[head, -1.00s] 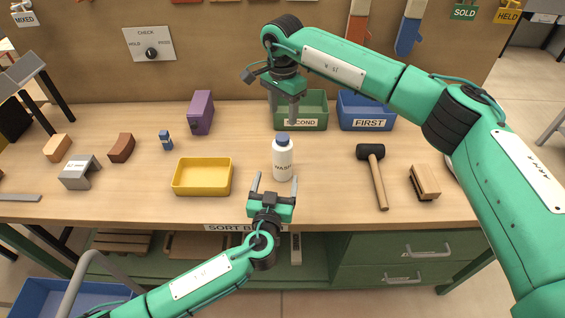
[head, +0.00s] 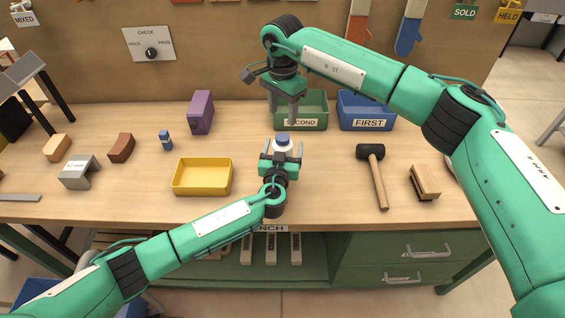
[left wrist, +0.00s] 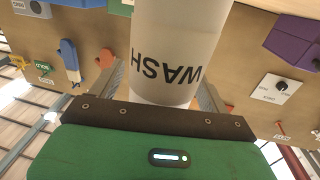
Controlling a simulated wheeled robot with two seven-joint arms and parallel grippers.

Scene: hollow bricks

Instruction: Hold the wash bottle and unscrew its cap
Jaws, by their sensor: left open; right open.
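My right gripper (head: 283,116) is open and empty, pointing down above and slightly behind the cap. The bottle's lower part is hidden by my left gripper in the head view.
A yellow tray (head: 202,192) is left of the bottle. A mallet (head: 378,180) and a brush (head: 425,181) lie to the right. Behind are a green SECOND bin (head: 315,124), a blue FIRST bin (head: 367,125) and a purple block (head: 200,112).

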